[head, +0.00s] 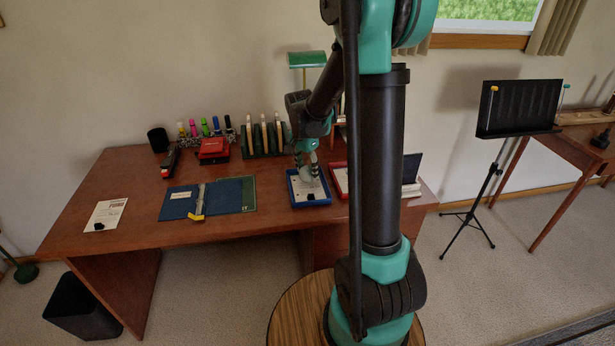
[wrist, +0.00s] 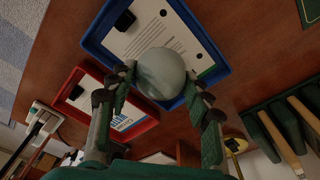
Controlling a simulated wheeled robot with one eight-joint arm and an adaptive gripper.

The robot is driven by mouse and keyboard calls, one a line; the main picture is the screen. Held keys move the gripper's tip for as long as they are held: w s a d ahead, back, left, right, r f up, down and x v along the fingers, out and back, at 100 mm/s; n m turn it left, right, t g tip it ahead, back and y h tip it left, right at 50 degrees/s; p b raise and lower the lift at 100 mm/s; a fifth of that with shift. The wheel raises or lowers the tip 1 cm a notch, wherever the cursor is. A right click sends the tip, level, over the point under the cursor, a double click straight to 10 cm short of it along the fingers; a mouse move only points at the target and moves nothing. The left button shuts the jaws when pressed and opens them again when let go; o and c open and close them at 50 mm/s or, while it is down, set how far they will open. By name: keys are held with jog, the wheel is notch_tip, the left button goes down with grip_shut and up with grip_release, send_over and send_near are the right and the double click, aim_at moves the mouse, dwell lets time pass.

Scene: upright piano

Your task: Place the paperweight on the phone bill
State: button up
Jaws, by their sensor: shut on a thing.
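My gripper (wrist: 160,80) is shut on a smooth, round, grey-green paperweight (wrist: 161,66), with one finger on each side of it. In the wrist view the paperweight is over the blue tray (wrist: 93,40), near the tray's edge; I cannot tell whether it touches the paper. A white printed paper (wrist: 150,25) with a small black object on it lies in the blue tray. Another paper with a blue logo lies in the red tray (wrist: 143,127). A third paper (head: 107,212) lies at the desk's left end. I cannot read which one is the phone bill.
A dark bin (head: 82,308) stands below. The desk between the left paper and the pad is clear.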

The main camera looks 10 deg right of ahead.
aim_at(307, 176)
jog(key=shift+f, duration=1.45)
jog(key=shift+f, duration=0.1)
jog(key=o, duration=1.4)
jog(key=r, duration=0.8)
jog(key=s+a+r, duration=0.1)
jog(key=r, duration=0.3)
jog(key=shift+a, duration=0.1)
jog(key=s+d+f+n+t, duration=0.1)
jog(key=s+f+n, duration=0.2)
jog(key=s, duration=0.4)
jog(key=s+d+f+n+t, duration=0.1)
jog(key=s+d+f+n, duration=0.1)
jog(key=s, duration=0.5)
jog(key=s+d+f+n+t+y, duration=0.1)
jog(key=s+d+f+n, duration=0.1)
jog(key=s+f+n, duration=0.2)
jog(key=s+n, duration=0.2)
jog(key=s, duration=0.1)
jog(key=shift+s+f, duration=0.2)
jog(key=shift+s, duration=0.05)
